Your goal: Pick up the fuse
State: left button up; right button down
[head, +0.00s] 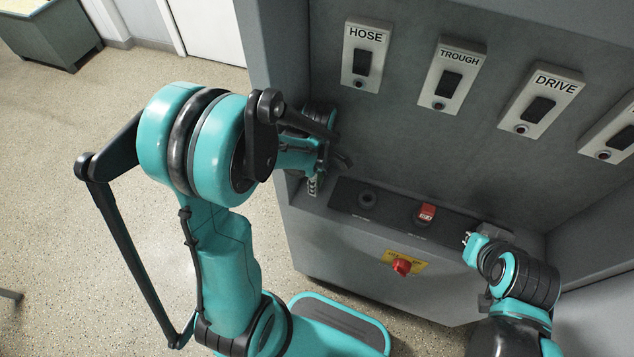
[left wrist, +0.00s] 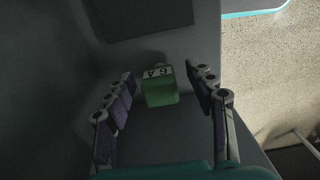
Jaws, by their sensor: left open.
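A green fuse (left wrist: 160,88) with a white label reading "6 A" sits on a grey surface in the left wrist view. My left gripper (left wrist: 165,100) is open, with one row of finger pads on each side of the fuse and a gap on both sides. In the head view my left gripper (head: 326,172) is at the left end of the cabinet's ledge, and the green fuse is hidden there.
The grey cabinet's back wall carries switch plates labelled HOSE (head: 364,54), TROUGH (head: 452,76) and DRIVE (head: 541,100). A red knob on a yellow plate (head: 402,266) sticks out in front.

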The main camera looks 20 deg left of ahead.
pick_arm(q)
jog(key=shift+f, duration=0.75)
jog(key=c, duration=1.3)
jog(key=shift+o, duration=0.2)
jog(key=shift+r, duration=0.1)
jog(key=shift+r, duration=0.6)
notch_tip(320, 180, up, 3)
jog(key=shift+p, duration=0.9)
jog(key=d+r+p, duration=0.2)
jog(key=d+r, duration=0.1)
jog(key=d, duration=0.4)
jog(key=d+r+p, duration=0.2)
jog(key=d+r, duration=0.1)
jog(key=d, duration=0.5)
jog(key=shift+w+r, duration=0.15)
jog(key=shift+w, duration=0.25)
